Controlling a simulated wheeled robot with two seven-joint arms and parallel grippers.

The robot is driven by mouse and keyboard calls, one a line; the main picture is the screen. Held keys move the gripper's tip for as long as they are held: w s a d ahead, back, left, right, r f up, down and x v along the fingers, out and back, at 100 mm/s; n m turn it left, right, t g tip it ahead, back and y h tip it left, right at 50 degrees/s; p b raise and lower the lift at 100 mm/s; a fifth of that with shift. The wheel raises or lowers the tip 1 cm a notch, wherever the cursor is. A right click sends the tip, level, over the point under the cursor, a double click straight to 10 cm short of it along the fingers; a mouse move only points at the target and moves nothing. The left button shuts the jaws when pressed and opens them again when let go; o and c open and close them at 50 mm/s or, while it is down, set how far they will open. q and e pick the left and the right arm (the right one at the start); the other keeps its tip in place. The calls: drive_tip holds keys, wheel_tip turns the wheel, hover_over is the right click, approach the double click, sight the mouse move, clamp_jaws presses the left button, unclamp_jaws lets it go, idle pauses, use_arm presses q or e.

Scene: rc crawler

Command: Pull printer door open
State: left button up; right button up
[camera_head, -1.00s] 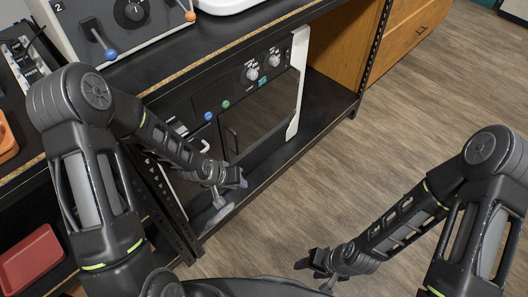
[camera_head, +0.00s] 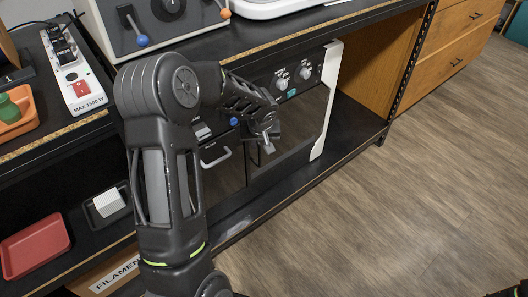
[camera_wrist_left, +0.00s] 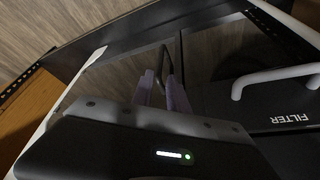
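The printer (camera_head: 331,85) stands on the lower shelf, with a black front, knobs and a white right edge. Its dark glass door (camera_head: 300,122) looks shut; it also fills the middle of the left wrist view (camera_wrist_left: 115,75). A dark door handle (camera_wrist_left: 162,62) shows in the left wrist view. My left gripper (camera_head: 268,140) is in front of the door's left part. In the left wrist view its two fingers (camera_wrist_left: 162,92) are apart, with the handle at or just beyond the gap between the tips; contact cannot be told.
Left of the door is a panel marked FILTER with a white handle (camera_head: 216,157), close to my left gripper. The bench top (camera_head: 200,52) overhangs the printer. A shelf post (camera_head: 408,60) stands to the right. The wooden floor (camera_head: 400,210) in front is clear.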

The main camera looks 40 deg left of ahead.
sight(260, 149)
use_arm(q)
drive_tip(key=shift+f, duration=0.1)
drive_tip(key=b+x, duration=0.1)
drive_tip(key=x, duration=0.6)
drive_tip(key=shift+w+f, duration=0.15)
drive_tip(key=shift+f, duration=0.15)
drive_tip(key=shift+c, duration=0.6)
clamp_jaws()
idle(0.8)
